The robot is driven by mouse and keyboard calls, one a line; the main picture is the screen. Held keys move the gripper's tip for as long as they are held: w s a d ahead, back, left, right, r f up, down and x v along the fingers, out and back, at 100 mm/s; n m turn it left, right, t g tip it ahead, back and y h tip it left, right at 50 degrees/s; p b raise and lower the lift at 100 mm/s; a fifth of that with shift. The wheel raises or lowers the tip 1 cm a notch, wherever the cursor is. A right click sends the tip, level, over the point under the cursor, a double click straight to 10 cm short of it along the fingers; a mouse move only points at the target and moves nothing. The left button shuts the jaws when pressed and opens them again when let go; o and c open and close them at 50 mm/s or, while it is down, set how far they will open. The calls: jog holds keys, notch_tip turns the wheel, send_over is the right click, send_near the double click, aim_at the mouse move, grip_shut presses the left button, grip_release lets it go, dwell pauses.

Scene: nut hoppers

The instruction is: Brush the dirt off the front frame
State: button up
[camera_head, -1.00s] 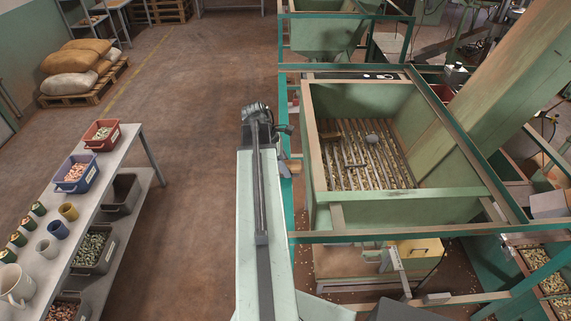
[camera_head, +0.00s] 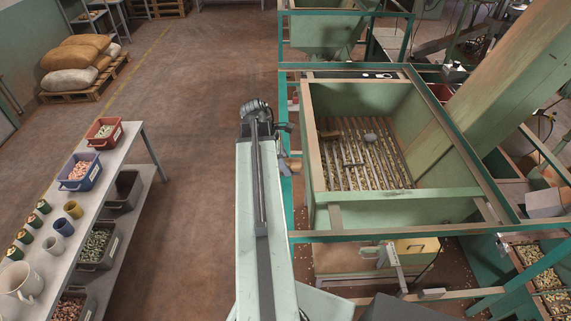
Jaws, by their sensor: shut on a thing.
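The green hopper (camera_head: 405,211) with its slatted grate stands right of my arm. A teal frame (camera_head: 400,236) runs around it, and its near bar crosses in front of the hopper. Dirt on this bar is too small to tell. My gripper (camera_head: 284,150) is at the far end of my arm, beside the left bar of the frame. It is shut on a small tan thing, seemingly a brush (camera_head: 292,165), close to that bar. The jaws are mostly hidden, and I cannot tell whether the brush touches the frame.
A grey table (camera_head: 120,175) with bins, cups and a white jug (camera_head: 20,282) stands at the left. Sacks (camera_head: 75,65) lie on a pallet behind it. The floor (camera_head: 190,150) between table and arm is clear. A slanted green beam (camera_head: 515,85) rises at the right.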

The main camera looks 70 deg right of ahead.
jog(key=shift+r+p, duration=0.45)
jog(key=shift+r, duration=0.5)
notch_tip(320, 180, up, 3)
jog(key=p, duration=0.3)
jog(key=shift+r, duration=0.1)
